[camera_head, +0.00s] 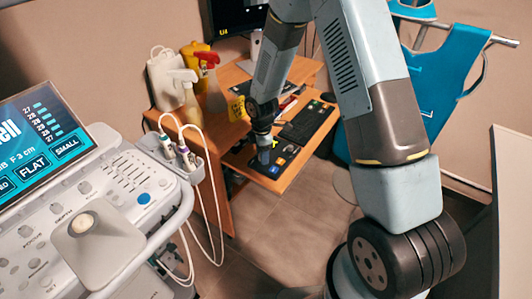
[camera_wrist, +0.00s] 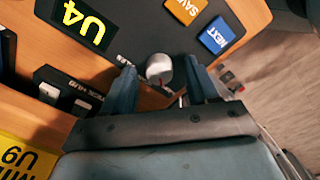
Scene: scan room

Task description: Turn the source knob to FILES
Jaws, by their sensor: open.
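A round grey knob (camera_wrist: 159,68) stands on a dark control panel (camera_wrist: 150,25) in the wrist view. My gripper (camera_wrist: 158,72) is open, with one blue-grey finger on each side of the knob. Gaps show between the knob and both fingers, so it is not clamped. I cannot read the knob's pointer direction or a FILES label. In the head view, my gripper (camera_head: 264,152) is low over the dark panel (camera_head: 272,172) on the wooden desk and hides the knob.
The panel has an orange SAVE key (camera_wrist: 184,9), a blue NEXT key (camera_wrist: 216,36) and a U4 display (camera_wrist: 80,22). Bottles (camera_head: 185,88) stand left. The ultrasound console (camera_head: 90,215) fills the left front.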

